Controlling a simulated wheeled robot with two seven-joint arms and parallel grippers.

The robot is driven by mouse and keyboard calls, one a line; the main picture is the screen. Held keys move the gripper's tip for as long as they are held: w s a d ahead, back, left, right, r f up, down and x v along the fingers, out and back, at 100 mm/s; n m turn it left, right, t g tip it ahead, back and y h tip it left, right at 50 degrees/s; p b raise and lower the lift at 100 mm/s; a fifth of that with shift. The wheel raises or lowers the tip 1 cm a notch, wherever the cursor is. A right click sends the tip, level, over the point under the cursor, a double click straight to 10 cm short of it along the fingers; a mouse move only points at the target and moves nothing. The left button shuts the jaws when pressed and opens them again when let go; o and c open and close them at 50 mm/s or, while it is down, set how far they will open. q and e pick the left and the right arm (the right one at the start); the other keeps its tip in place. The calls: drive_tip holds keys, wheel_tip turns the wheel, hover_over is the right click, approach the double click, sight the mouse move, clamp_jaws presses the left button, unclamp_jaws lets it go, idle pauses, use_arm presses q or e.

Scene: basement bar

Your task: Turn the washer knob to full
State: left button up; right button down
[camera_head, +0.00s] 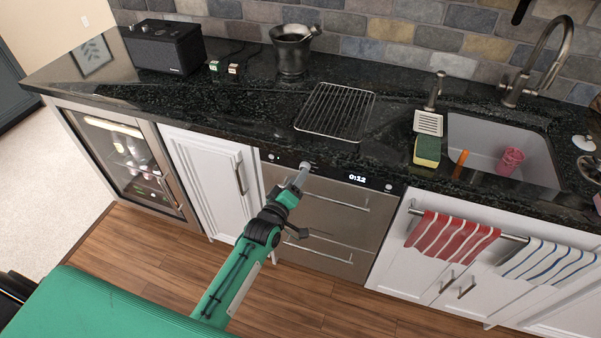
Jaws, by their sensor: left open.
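A stainless-steel appliance (345,215) with drawer handles is built in under the dark counter. Its black control strip carries a lit display reading 0:22 (357,178). A small round knob (388,187) sits at the strip's right end, and a small control (272,157) shows near its left end. My left gripper (302,172) reaches up from below, its fingertips at the left half of the strip. It is open, and no object shows in it. Whether it touches a control is unclear, as the fingers hide that part of the strip. My right gripper is out of view.
A wire rack (336,110) lies on the counter above the appliance. The sink (535,160), with a sponge (427,151) by its edge, is to the right. Towels (452,238) hang on a rail. The wooden floor (150,258) in front is clear.

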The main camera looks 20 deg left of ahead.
use_arm(q)
drive_tip(key=w, duration=0.3)
drive_tip(key=shift+d, duration=0.25)
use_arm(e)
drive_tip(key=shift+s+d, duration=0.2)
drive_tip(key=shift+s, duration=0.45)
